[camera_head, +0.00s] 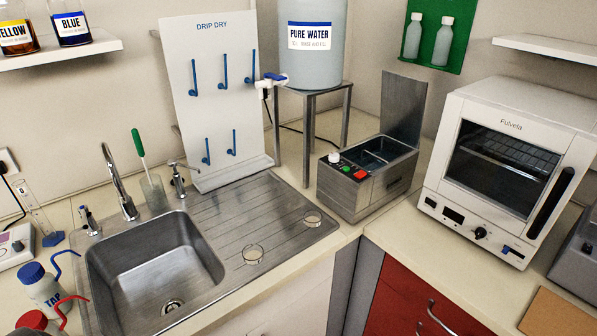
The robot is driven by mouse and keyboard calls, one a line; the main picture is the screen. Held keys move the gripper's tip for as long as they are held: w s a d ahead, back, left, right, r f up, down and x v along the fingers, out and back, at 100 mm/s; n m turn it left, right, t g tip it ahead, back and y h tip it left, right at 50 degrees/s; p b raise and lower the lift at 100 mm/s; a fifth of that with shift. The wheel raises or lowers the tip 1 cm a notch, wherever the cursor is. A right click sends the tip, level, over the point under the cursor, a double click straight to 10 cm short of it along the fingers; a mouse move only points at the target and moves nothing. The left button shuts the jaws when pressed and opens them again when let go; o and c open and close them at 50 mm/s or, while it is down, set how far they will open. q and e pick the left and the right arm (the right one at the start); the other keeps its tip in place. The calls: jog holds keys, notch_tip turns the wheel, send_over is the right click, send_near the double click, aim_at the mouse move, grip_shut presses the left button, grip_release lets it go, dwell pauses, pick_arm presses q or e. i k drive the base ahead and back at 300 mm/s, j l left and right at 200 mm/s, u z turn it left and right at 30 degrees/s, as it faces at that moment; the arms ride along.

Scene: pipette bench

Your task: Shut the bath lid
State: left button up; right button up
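The metal water bath (372,201) stands on the counter in the corner, between the sink's draining board and the white oven. Its lid (404,108) is open and stands upright at the back of the bath. The bath's basin is uncovered and looks dark inside. A small panel with a white knob, a green button and a red switch (359,175) is on its left front part. Neither of my grippers shows in the view.
A white oven (513,160) stands close right of the bath. A stand (309,97) with a pure water tank (311,62) is behind it to the left. Two glass dishes lie on the draining board (283,228). A green bottle rack (440,20) hangs above.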

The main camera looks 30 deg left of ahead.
aim_at(404, 98)
jog(key=u, duration=0.4)
jog(key=i+l+u, duration=0.15)
jog(key=u, duration=0.2)
jog(key=i+l+u, duration=0.1)
jog(key=u, duration=0.25)
jog(key=l+u, duration=0.3)
jog(key=i, duration=0.05)
